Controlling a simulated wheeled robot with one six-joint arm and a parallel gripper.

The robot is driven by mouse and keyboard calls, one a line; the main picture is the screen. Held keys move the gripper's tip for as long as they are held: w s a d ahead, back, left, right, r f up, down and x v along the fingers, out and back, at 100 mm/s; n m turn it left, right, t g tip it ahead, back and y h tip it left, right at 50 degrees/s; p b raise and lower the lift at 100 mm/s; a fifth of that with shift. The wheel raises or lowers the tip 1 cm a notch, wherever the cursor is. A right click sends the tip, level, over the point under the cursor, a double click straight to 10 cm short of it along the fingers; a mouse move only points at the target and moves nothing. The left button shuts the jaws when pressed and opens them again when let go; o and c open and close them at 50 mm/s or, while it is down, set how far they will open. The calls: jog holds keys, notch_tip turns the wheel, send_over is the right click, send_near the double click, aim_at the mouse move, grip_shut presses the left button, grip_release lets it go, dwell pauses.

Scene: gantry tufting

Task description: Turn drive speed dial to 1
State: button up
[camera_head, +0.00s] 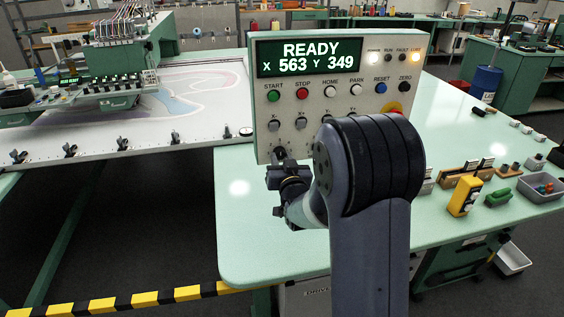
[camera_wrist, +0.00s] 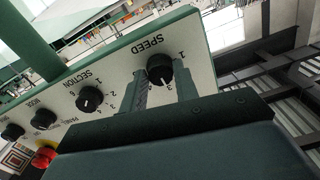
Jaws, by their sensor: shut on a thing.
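The black speed dial (camera_wrist: 159,68) sits on the pale control panel under the word SPEED in the wrist view. A small white mark on the dial seems to point toward the 3; the 2 is not visible. My gripper (camera_wrist: 164,87) has its two fingers at the dial's sides, shut on it. In the head view my gripper (camera_head: 281,160) is at the lower left of the control panel (camera_head: 262,130), and my arm hides the panel's lower right. The screen (camera_head: 310,57) reads READY, X 563, Y 349.
A section dial (camera_wrist: 89,99), two more black knobs (camera_wrist: 43,118) and a red stop button (camera_wrist: 43,156) line the panel. Start (camera_head: 273,96) and stop (camera_head: 302,94) buttons sit above. A yellow device (camera_head: 465,196) and grey tray (camera_head: 541,188) lie at right; the green table's front left is clear.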

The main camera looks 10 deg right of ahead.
jog(key=n+b, duration=0.1)
jog(key=b, duration=0.1)
jog(key=n+b, duration=0.2)
jog(key=b, duration=0.1)
jog(key=shift+f+b, duration=0.3)
jog(key=shift+b, duration=0.05)
jog(key=n+b, duration=0.6)
jog(key=b, duration=0.1)
jog(key=shift+d+r+n+b, duration=0.1)
jog(key=shift+n+b, duration=0.3)
jog(key=n+b, duration=0.5)
jog(key=shift+r, duration=0.1)
jog(key=shift+r+n+b, duration=0.2)
jog(key=shift+n+b, duration=1.5)
jog(key=shift+n, duration=0.7)
jog(key=o, duration=1)
jog(key=shift+c, duration=0.2)
jog(key=s, duration=1)
jog(key=shift+s, duration=0.4)
